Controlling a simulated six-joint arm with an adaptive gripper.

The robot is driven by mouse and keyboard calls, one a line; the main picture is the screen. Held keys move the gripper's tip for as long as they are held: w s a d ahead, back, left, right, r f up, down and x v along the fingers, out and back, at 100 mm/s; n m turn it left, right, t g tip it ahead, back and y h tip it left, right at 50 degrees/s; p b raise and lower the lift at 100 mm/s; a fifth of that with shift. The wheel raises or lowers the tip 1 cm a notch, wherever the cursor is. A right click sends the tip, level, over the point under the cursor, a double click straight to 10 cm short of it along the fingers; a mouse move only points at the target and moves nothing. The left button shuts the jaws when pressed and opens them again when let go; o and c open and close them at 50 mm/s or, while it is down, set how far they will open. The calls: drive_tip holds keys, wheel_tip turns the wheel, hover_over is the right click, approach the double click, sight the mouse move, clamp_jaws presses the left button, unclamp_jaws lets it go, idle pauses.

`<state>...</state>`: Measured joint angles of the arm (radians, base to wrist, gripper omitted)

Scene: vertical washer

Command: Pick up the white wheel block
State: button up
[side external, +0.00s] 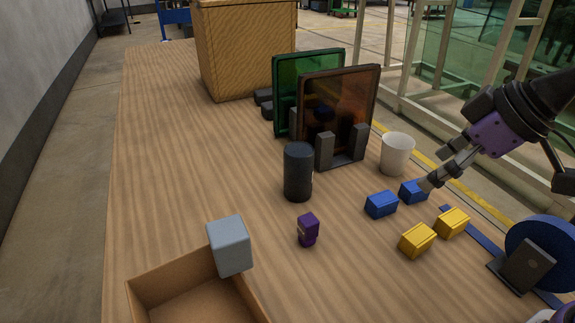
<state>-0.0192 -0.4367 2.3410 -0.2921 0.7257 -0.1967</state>
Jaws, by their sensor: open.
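A pale grey-white block (230,246) is at the front left, at the far corner of an open brown box (165,283). It overlaps the box rim in the picture, and I cannot tell whether it rests on the rim or stands against it. No wheel can be made out on it. My gripper (428,185) is at the right, open, far from the pale block. Its fingertips are beside or just above a blue block (411,193); contact cannot be told.
A second blue block (381,204), two yellow blocks (417,240), a white cup (397,154), a dark cylinder (298,172) and a small purple object (308,229) stand on the wooden table (165,150). Upright panels (341,95) and a large crate (246,48) are behind. The table's left side is clear.

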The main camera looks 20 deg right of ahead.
drive_tip(key=w+a+f+n+g+y, duration=0.1)
drive_tip(key=w+a+n+y, duration=0.35)
drive_tip(key=a, duration=0.35)
drive_tip(key=n+g+y, duration=0.5)
drive_tip(key=n+y, duration=0.2)
drive_tip(key=n, duration=0.1)
approach(212, 241)
drive_tip(key=f, duration=0.1)
drive_tip(key=x, duration=0.4)
drive_tip(key=shift+w+a+f, duration=0.15)
drive_tip(key=shift+w+a, duration=0.1)
drive_tip(key=shift+w, duration=0.1)
drive_tip(key=shift+x, duration=2.8)
drive_tip(key=shift+w+d+f, duration=0.1)
drive_tip(key=c, duration=1.4)
